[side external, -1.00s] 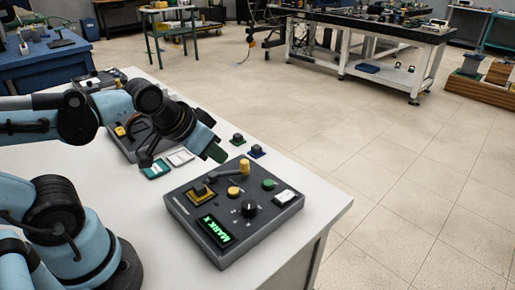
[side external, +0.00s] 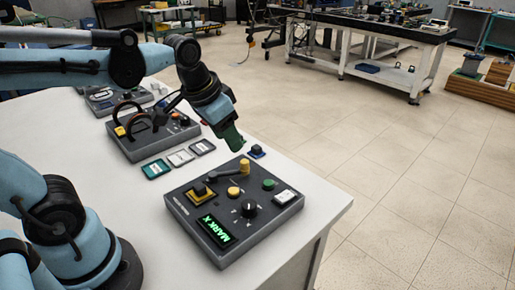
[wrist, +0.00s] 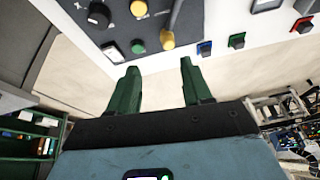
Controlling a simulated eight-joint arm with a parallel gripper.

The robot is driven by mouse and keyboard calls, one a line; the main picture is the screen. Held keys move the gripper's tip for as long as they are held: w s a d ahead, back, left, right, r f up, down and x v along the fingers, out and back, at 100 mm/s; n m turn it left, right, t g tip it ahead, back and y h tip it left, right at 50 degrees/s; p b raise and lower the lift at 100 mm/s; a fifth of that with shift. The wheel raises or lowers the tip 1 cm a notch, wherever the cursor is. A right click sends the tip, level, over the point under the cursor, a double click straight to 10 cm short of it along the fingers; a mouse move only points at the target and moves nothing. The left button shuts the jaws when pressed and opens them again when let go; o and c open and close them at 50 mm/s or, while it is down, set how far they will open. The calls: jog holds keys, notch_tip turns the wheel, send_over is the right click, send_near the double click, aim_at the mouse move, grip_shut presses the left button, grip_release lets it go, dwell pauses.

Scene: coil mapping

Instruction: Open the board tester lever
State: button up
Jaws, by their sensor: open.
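The board tester (side external: 235,247) is a dark grey box with a lit green "MARK X" display, near the table's front right corner. Its lever (side external: 222,177) has a grey arm and an upright yellow knob (side external: 244,166) at the far edge of the panel. My gripper (side external: 236,142) has green fingers and hangs above and just beyond the yellow knob, apart from it. In the wrist view my gripper (wrist: 156,66) is open and empty. The yellow knob (wrist: 167,41) shows there just ahead of the gap between the fingertips, and the lever arm runs up from it.
The panel also has a yellow button (side external: 233,191), a green button (side external: 269,184), a black dial (side external: 249,209) and a white switch (side external: 284,197). A blue block (side external: 256,151) stands beyond the box. Another device (side external: 150,140) and several cards (side external: 180,157) lie left of it.

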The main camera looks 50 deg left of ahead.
aim_at(245, 161)
jog(key=w+a+r+m+g, duration=0.1)
jog(key=w+m+g, duration=0.1)
jog(key=w+g, duration=0.3)
jog(key=shift+t, duration=0.3)
jog(key=f, duration=0.8)
jog(key=w+f, duration=0.1)
jog(key=f, duration=0.3)
jog(key=shift+a, duration=0.15)
jog(key=shift+c, duration=0.4)
grip_shut()
